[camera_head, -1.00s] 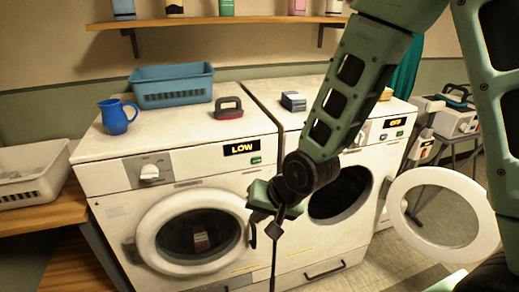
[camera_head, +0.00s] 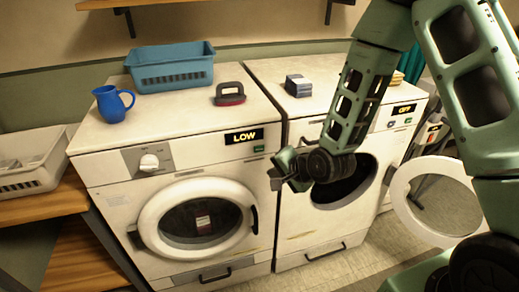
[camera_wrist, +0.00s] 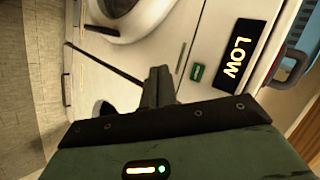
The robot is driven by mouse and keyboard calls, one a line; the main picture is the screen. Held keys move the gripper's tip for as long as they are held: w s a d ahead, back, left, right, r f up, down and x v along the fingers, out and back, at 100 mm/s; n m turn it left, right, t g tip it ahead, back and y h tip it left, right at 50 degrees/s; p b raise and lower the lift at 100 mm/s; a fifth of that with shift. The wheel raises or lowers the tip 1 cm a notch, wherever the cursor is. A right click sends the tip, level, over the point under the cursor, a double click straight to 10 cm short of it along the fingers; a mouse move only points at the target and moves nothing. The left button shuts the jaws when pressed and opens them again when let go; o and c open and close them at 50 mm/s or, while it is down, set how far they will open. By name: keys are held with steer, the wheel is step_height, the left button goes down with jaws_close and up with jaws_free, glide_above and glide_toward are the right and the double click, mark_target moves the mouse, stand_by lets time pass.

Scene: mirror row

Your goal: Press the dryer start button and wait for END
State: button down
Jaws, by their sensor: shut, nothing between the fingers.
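The left front-loading machine (camera_head: 110,178) has a shut round door (camera_head: 152,215) with something small and dark red behind the glass. Its display (camera_head: 244,136) reads LOW; a small green button (camera_head: 259,149) sits below the display's right end. The wrist view shows the display (camera_wrist: 238,50) and the green button (camera_wrist: 196,72) sideways. My gripper (camera_head: 273,180) is shut and empty, in front of the machines near the gap between them, below the button. In the wrist view my gripper fingers (camera_wrist: 158,85) point at the machine front, apart from the button in the picture.
The right machine (camera_head: 296,132) reads OFF, its round door (camera_head: 398,205) swung open. A white basket (camera_head: 30,178) is at left.

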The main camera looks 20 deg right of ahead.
steer(key=shift+w+p, duration=0.45)
steer(key=shift+w, duration=3.75)
steer(key=shift+w, duration=0.1)
steer(key=shift+w, duration=0.3)
steer(key=shift+w, duration=0.4)
steer(key=shift+s, duration=0.8)
steer(key=shift+s+b, duration=0.4)
steer(key=shift+s, duration=2.15)
steer(key=shift+r, duration=0.1)
